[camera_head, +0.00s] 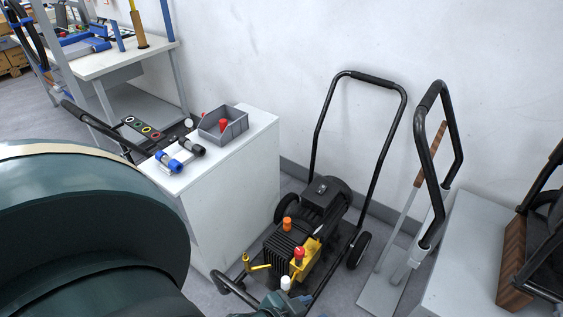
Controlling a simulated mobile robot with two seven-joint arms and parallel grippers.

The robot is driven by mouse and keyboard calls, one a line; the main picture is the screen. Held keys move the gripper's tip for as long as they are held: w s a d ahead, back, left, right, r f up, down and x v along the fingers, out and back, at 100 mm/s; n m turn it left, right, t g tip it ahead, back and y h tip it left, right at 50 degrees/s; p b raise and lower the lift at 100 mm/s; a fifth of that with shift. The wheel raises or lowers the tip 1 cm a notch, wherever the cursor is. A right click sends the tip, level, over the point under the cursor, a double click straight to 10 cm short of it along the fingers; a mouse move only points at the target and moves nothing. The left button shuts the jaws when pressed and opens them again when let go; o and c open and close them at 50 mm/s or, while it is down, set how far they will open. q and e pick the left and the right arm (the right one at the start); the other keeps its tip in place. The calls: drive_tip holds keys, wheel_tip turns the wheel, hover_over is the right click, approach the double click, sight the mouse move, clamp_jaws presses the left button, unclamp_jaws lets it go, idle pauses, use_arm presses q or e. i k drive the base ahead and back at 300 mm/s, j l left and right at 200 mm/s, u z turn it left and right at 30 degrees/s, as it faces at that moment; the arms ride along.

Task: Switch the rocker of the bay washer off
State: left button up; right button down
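The washer (318,208) stands on the floor in the middle, on a wheeled black frame with a tall looped handle (374,79). It has a black finned motor and a yellow pump block (308,256) with red, orange and white caps. A small dark box (322,188) sits on top of the motor; I cannot make out a rocker or its position. Neither gripper can be made out. A large dark green rounded part, likely my own arm, fills the lower left. A small teal part at the bottom edge partly covers the washer's front.
A white cabinet (232,190) stands left of the washer, bearing a grey bin (223,122) and blue-and-black fittings (168,161). A long-handled floor tool (411,200) and a grey block (470,260) stand to the right. The wall is close behind.

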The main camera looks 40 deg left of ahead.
sight(321, 190)
drive_tip(key=i+l+u, duration=0.1)
drive_tip(key=u, duration=0.3)
drive_tip(key=l+u, duration=0.1)
drive_tip(key=u, duration=0.25)
drive_tip(key=i+l+u, duration=0.1)
drive_tip(key=u, duration=0.3)
drive_tip(key=l+u, duration=0.2)
drive_tip(key=u, duration=0.15)
drive_tip(key=i+l+u, duration=0.1)
drive_tip(key=l+u, duration=0.15)
drive_tip(key=u, duration=0.15)
drive_tip(key=l+u, duration=0.25)
drive_tip(key=u, duration=0.15)
drive_tip(key=l+u, duration=0.65)
